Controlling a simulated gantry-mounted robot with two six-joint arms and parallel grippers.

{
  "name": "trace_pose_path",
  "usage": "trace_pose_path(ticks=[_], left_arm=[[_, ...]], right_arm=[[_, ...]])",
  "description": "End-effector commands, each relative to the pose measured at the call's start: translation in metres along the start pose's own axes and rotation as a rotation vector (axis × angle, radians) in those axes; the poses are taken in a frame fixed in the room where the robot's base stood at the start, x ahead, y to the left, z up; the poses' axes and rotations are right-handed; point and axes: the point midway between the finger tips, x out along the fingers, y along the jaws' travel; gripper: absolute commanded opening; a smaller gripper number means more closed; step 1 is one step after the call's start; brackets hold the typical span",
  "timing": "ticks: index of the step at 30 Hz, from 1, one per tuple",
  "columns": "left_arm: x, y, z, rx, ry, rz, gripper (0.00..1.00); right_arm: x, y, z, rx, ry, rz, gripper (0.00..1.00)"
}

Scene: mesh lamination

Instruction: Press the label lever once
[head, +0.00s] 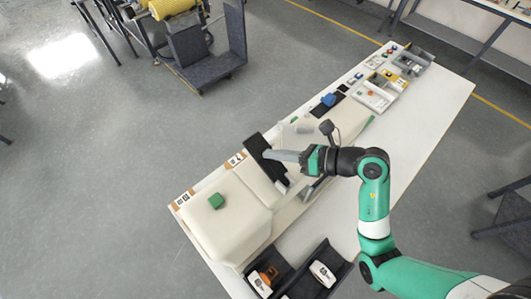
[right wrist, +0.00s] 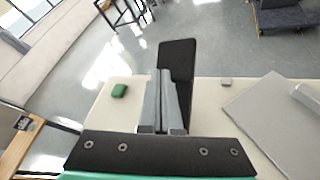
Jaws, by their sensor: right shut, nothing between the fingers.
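A black flat plate (head: 256,146) stands up from the cream machine on the table and looks like the label lever, though I cannot be sure. My right gripper (head: 268,154) is shut and empty, with its grey fingers pointing left across this plate. In the right wrist view the shut fingers (right wrist: 163,78) lie in front of the black plate (right wrist: 180,58) and hide part of it. I cannot tell whether they touch. My left gripper is not in view.
A green block (head: 216,201) sits on the cream machine body (head: 228,228). Black trays (head: 312,286) with an orange and a white item stand at the table's front. Small parts and bins (head: 410,62) fill the table's far end. A grey cart (head: 205,60) stands on the floor behind.

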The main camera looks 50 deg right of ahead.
Motion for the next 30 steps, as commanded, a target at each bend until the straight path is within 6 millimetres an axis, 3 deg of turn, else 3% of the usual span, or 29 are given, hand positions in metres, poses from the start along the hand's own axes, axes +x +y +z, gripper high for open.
trace_pose_path(ticks=[30], left_arm=[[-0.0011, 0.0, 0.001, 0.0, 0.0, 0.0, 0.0]], right_arm=[[0.0081, -0.0058, -0.006, 0.0, 0.0, 0.0, 0.0]])
